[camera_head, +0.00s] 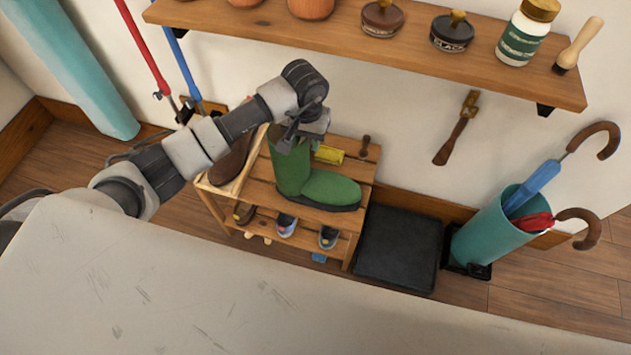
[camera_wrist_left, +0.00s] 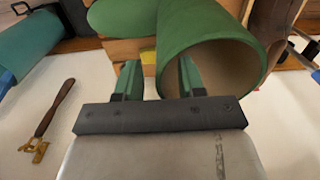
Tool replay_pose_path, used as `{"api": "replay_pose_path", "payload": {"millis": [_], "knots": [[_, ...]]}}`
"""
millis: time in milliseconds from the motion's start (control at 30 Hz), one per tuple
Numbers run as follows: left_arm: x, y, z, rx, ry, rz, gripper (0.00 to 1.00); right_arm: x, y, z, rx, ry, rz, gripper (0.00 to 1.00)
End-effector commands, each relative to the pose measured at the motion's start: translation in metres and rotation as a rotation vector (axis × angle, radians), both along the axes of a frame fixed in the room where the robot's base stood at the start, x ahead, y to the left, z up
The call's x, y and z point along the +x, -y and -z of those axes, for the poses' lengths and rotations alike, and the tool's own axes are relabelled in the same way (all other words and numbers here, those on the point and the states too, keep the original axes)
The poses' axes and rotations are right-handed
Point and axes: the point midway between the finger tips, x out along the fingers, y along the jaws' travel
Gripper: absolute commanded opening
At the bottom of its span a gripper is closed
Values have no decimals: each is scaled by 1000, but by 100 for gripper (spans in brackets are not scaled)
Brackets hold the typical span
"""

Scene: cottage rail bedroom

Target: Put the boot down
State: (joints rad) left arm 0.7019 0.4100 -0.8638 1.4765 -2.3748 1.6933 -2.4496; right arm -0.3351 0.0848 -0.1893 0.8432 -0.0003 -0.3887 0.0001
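A green boot (camera_head: 328,188) stands upright on the top of a small wooden shoe rack (camera_head: 367,178), its toe pointing right. In the left wrist view the boot shaft (camera_wrist_left: 200,22) shows with its round opening facing me. My left gripper (camera_head: 292,138) is at the top of the shaft. In the left wrist view the two fingers of the left gripper (camera_wrist_left: 160,80) are apart, one in front of the opening and one outside the shaft, with a gap between them. Whether either touches the boot cannot be told. My right gripper is not in view.
A brown shoe (camera_head: 232,160) lies left of the boot; a yellow item (camera_head: 328,154) is behind it. Small shoes (camera_head: 287,224) sit on the lower shelf. A black mat (camera_head: 398,247) and teal umbrella stand (camera_head: 482,238) are right. A wall shelf (camera_head: 330,38) overhangs behind.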

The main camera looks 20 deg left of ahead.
Motion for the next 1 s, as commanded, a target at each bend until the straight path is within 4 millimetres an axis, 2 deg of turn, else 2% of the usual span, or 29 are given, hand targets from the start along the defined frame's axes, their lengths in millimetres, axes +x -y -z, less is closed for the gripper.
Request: {"api": "replay_pose_path", "payload": {"millis": [200,467,1000], "knots": [[0,0,1,0,1,0,39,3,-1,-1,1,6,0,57],[0,0,0,0,1,0,0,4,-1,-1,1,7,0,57],[0,0,0,-1,1,0,0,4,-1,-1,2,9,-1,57]]}}
